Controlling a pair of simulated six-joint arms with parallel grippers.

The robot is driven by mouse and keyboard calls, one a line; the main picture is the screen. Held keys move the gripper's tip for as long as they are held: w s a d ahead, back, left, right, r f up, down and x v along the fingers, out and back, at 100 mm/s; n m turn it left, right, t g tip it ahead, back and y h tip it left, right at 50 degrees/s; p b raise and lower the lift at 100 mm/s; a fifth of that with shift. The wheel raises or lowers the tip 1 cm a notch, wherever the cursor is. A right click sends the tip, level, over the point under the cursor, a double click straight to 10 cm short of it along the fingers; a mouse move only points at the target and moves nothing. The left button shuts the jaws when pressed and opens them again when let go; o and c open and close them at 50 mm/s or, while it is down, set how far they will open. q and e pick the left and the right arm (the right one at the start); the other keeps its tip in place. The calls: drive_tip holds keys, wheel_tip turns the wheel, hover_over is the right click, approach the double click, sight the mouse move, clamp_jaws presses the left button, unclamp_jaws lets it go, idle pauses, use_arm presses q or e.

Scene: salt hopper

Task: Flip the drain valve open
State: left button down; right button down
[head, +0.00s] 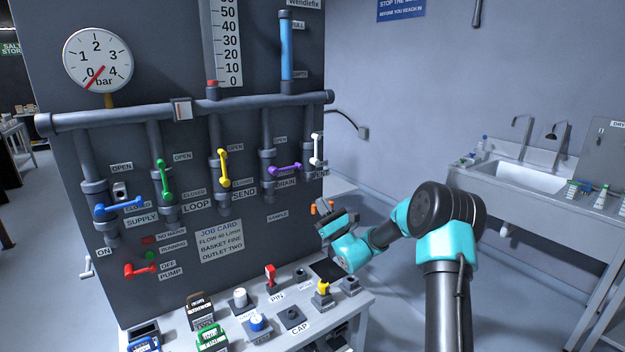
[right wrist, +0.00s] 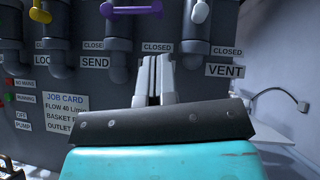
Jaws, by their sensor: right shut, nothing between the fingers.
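The drain valve's purple handle (head: 285,169) lies nearly level across its pipe, above the DRAIN label. It also shows at the top of the right wrist view (right wrist: 131,9), lying crosswise. My right gripper (head: 328,226) is to the right of the panel and lower than the handle in the head view, apart from it. In the right wrist view my right gripper's fingers (right wrist: 154,62) are together and empty, pointing toward the panel between the SEND and VENT labels. They hide the label there. My left gripper is not in view.
Beside the purple handle are an upright yellow handle (head: 224,168) and an upright white handle (head: 317,149). Green (head: 164,180) and blue (head: 119,206) handles are farther left. A bench (head: 350,304) with small parts stands below the panel. A sink (head: 520,176) is at right.

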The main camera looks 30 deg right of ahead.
sight(285, 168)
drive_tip(key=shift+w+a, duration=0.1)
drive_tip(key=x, duration=1)
drive_tip(key=shift+f, duration=0.1)
